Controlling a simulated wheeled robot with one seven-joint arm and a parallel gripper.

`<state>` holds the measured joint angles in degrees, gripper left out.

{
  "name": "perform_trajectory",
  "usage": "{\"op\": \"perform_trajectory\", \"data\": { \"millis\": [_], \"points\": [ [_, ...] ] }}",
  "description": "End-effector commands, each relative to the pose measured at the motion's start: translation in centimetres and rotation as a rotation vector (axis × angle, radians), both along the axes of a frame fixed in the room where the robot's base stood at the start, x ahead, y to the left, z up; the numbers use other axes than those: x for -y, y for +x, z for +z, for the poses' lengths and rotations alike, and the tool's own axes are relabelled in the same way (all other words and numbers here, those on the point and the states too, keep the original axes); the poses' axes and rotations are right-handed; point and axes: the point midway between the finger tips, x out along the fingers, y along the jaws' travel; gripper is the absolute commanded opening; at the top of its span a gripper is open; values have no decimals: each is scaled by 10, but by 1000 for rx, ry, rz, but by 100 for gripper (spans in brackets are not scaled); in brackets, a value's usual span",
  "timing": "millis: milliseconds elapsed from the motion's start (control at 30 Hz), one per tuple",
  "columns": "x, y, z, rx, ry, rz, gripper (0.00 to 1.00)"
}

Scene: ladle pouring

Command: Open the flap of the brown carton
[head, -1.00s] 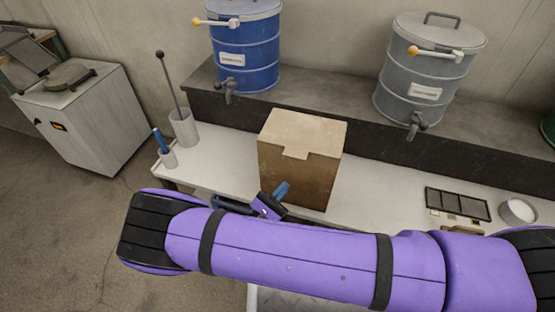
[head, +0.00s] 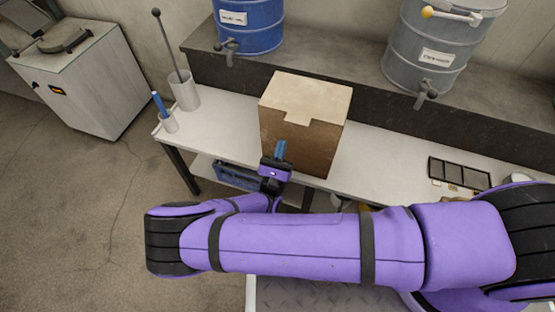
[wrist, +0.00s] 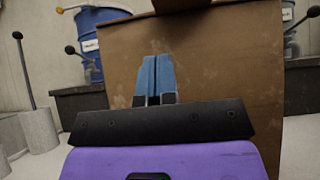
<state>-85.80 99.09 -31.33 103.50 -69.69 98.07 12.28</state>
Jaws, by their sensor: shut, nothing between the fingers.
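The brown carton (head: 308,119) stands upright on the white bench. Its top is closed, and a tab of the flap (head: 297,117) hangs over the upper edge of its front face. My gripper (head: 281,148) is in front of that face, below the tab, with its blue fingers pointing at the carton. In the wrist view the fingers (wrist: 157,75) are together with nothing held, and the carton's front face (wrist: 225,65) fills most of the picture behind them. I cannot tell whether the fingertips touch the cardboard.
A blue drum (head: 246,25) and a grey drum (head: 436,50) with taps stand on the raised ledge (head: 345,93) behind. Left of the carton are a tall holder (head: 185,92) with a ladle-like rod and a small cup (head: 169,122). A dark tray (head: 458,172) lies to the right.

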Motion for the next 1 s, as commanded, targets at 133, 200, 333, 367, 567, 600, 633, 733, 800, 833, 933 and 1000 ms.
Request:
{"op": "perform_trajectory", "data": {
  "millis": [133,200,333,367,567,600,633,733,800,833,933,1000],
  "points": [
    [7,18,20,1,1,-1,0],
    [5,17,32,1,1,1,0],
    [6,17,46,-1,1,1,0],
    [6,17,49,0,0,0,0],
    [6,17,58,0,1,0,0],
    [6,17,58,0,1,1,0],
    [6,17,58,0,0,0,0],
    [6,17,58,0,0,0,0],
    [6,17,58,0,0,0,0],
    [6,17,58,0,0,0,0],
    [6,17,58,-2,1,0,0],
    [6,16,60,-7,2,0,0]
  ]
}}
